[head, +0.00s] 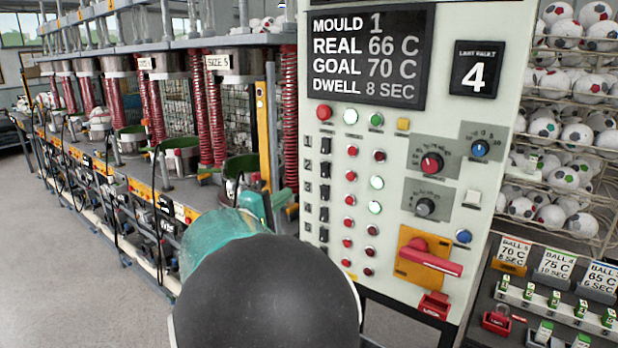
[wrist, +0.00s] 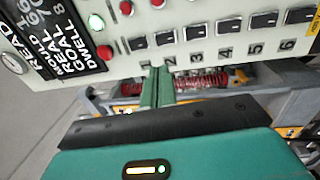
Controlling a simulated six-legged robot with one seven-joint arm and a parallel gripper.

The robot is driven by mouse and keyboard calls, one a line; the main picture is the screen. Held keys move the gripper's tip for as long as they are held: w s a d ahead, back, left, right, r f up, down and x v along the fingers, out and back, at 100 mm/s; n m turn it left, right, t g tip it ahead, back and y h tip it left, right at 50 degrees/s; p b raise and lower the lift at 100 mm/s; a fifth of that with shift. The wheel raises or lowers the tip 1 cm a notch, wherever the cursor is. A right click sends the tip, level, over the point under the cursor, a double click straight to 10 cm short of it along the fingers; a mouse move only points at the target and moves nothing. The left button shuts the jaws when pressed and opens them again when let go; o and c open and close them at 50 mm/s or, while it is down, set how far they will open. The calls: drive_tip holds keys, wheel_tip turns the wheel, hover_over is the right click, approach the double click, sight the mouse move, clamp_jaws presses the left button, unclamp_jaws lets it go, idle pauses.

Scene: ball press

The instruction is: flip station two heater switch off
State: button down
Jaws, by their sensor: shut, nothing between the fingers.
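The white control panel (head: 460,120) carries a column of black rocker switches beside printed numbers. The station two switch (head: 325,168) is second from the top in the head view. In the wrist view the switches form a row, and the station two switch (wrist: 166,38) is second from the left. Its exact tilt is too small to tell. My gripper (wrist: 162,72) is shut and empty, its green fingertips by labels 1 and 2 at the panel edge. In the head view my arm partly hides the gripper, left of the panel. Contact with the panel cannot be told.
Red lamps stand beside the switches; white lamps (head: 377,183) glow in rows two and three. The display (head: 368,60) reads mould 1, real 66 C, goal 70 C. A red handle (head: 430,262) sits lower right. Presses with red springs (head: 290,110) stand left, close to my gripper.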

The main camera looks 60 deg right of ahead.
sight(324, 166)
drive_tip(key=d, duration=0.4)
drive_tip(key=s+d+r, duration=0.1)
drive_tip(key=d, duration=0.3)
drive_tip(key=s+d, duration=0.1)
drive_tip(key=d, duration=0.4)
drive_tip(key=shift+r, duration=0.3)
drive_tip(key=shift+s+d, duration=0.1)
drive_tip(key=shift+d, duration=0.2)
drive_tip(key=shift+d+r, duration=0.15)
drive_tip(key=shift+d, duration=0.05)
drive_tip(key=shift+a, duration=0.15)
